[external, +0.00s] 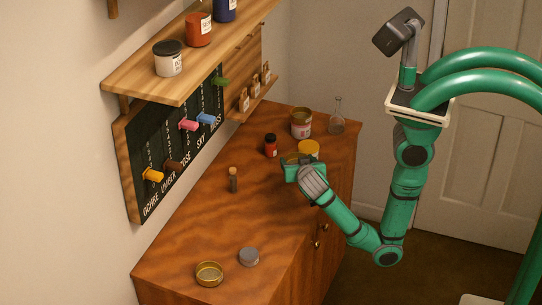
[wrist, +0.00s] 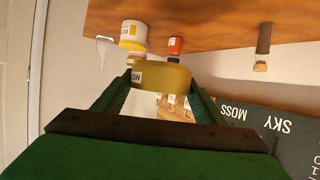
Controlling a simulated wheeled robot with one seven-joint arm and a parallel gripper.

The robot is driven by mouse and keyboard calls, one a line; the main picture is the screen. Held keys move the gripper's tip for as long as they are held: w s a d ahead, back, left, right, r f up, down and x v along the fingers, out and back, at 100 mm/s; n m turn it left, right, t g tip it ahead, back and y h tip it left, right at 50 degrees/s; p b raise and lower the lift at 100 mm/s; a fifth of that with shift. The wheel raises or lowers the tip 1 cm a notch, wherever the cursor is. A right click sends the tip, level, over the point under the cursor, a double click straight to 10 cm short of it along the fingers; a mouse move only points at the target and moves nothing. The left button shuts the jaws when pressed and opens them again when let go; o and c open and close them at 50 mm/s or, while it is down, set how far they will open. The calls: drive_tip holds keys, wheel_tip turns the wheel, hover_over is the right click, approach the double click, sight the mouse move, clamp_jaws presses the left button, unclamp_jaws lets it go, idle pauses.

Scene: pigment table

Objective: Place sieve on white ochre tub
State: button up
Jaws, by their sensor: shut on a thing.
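My gripper (external: 296,164) is shut on the sieve, a brass-coloured ring whose rim (external: 293,157) shows just beyond the fingers in the external view. In the wrist view the sieve (wrist: 165,78) sits between both fingers, with a white lettered patch at its left. The white ochre tub (wrist: 133,34), with a yellow band and lettering, stands beyond the sieve in the wrist view, which shows the table upside down. In the external view its yellow top (external: 309,147) is just behind and right of the sieve; its lower part is hidden. The sieve appears held above the table, apart from the tub.
A red jar (external: 270,145), an open labelled tub (external: 301,123) and a glass flask (external: 337,116) stand nearby. A corked vial (external: 233,180) is left of my gripper. A brass dish (external: 209,274) and grey lid (external: 249,257) lie at the near end. The wall shelf (external: 190,75) overhangs the left side.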

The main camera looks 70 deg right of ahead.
drive_tip(key=shift+s+r, duration=0.2)
drive_tip(key=shift+s, duration=0.2)
drive_tip(key=w+d+r+m+g+h, duration=0.2)
drive_tip(key=w+d+m+g, duration=0.15)
drive_tip(key=d, duration=0.65)
drive_tip(key=m+g, duration=0.1)
drive_tip(key=g, duration=0.1)
hover_over(307, 146)
wheel_tip(307, 146, down, 4)
drive_tip(key=shift+r, duration=0.2)
drive_tip(key=shift+m, duration=0.25)
drive_tip(key=shift+f, duration=2.2)
drive_tip(key=o, duration=1.1)
drive_tip(key=shift+f, duration=0.15)
